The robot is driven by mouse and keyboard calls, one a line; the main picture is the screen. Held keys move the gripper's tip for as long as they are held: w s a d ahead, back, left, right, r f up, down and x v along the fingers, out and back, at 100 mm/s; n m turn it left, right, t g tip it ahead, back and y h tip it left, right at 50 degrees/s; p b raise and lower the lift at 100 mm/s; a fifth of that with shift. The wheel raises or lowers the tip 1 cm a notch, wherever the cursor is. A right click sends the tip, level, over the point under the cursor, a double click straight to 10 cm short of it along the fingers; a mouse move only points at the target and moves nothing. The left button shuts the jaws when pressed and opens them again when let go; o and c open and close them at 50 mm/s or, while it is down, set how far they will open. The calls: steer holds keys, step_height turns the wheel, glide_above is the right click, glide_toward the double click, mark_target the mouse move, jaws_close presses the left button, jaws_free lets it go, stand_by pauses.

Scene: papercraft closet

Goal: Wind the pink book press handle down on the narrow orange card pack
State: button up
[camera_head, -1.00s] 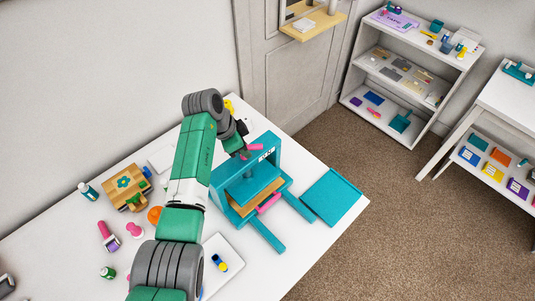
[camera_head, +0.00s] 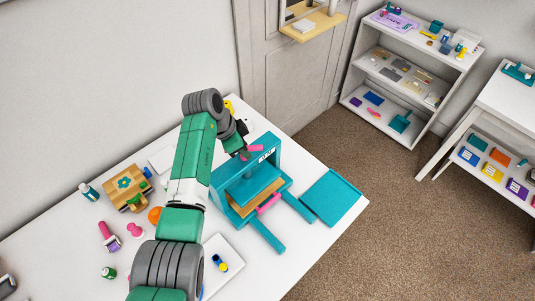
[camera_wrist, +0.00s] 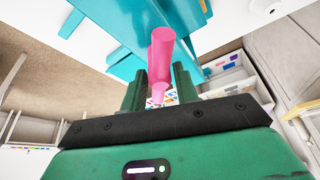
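The teal book press (camera_head: 272,150) stands on the white table, with its teal plate (camera_head: 252,186) above a tan board (camera_head: 262,198). Its pink handle (camera_head: 255,149) is at the top of the frame. A pink bar (camera_head: 269,204) lies at the front of the press. My gripper (camera_head: 242,150) is at the handle. I cannot make out the narrow orange card pack under the plate.
A teal tray (camera_head: 331,196) lies to the right of the press. A wooden box (camera_head: 128,188), an orange ball (camera_head: 155,215), pink stamps (camera_head: 108,235) and a white tray (camera_head: 222,258) are on the left and front. White shelves (camera_head: 400,75) stand beyond.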

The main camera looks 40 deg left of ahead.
step_height(320, 180, up, 6)
steer(key=p, duration=0.4)
steer(key=shift+f, duration=0.25)
steer(key=o, duration=0.3)
steer(key=shift+o, duration=0.2)
steer(key=p+v, duration=0.6)
